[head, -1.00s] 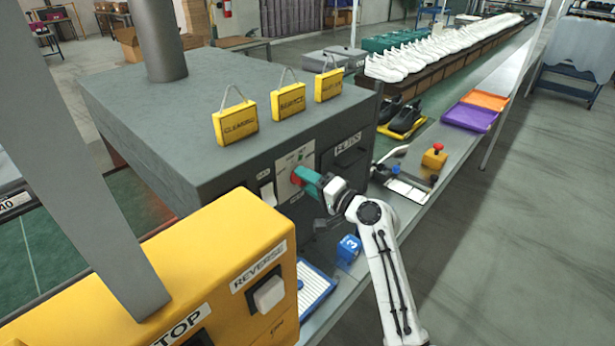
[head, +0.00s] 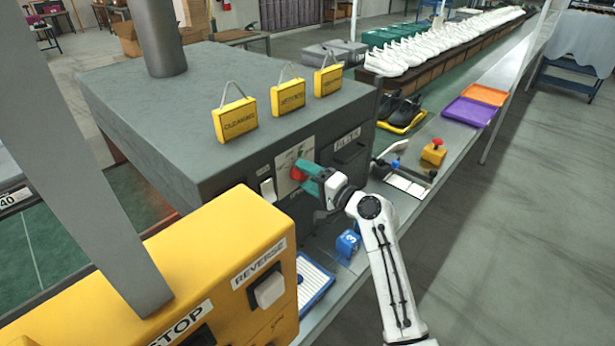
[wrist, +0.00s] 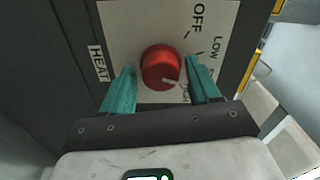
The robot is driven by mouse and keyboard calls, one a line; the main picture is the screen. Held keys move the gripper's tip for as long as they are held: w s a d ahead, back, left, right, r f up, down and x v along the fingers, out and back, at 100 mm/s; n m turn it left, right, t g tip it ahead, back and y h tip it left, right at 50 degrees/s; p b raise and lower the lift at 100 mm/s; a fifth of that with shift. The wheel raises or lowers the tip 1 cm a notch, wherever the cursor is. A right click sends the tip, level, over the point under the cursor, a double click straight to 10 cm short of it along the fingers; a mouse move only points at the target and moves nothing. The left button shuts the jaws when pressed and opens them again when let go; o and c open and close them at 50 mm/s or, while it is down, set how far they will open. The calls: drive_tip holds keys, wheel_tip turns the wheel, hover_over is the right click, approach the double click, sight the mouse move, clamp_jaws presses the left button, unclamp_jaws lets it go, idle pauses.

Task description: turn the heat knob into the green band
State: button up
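No green band can be made out. My gripper (wrist: 162,66) is open, with one teal finger on each side of the knob and a visible gap to each. In the head view the knob (head: 297,174) shows as a small red spot on the grey machine's front, just left of my gripper (head: 304,174).
A white switch (head: 268,190) is left of the dial. The yellow box (head: 225,235) with STOP and REVERSE stands in front. A blue block (head: 347,244) and a blue-rimmed tray (head: 327,290) lie below my arm. Yellow tags (head: 288,98) stand on the machine.

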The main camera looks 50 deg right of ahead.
drive_tip(key=shift+o, duration=0.7)
drive_tip(key=s+b, duration=0.2)
drive_tip(key=s, duration=0.8)
drive_tip(key=shift+s+d+b, duration=0.15)
drive_tip(key=shift+s+b, duration=0.15)
drive_tip(key=shift+s, duration=0.1)
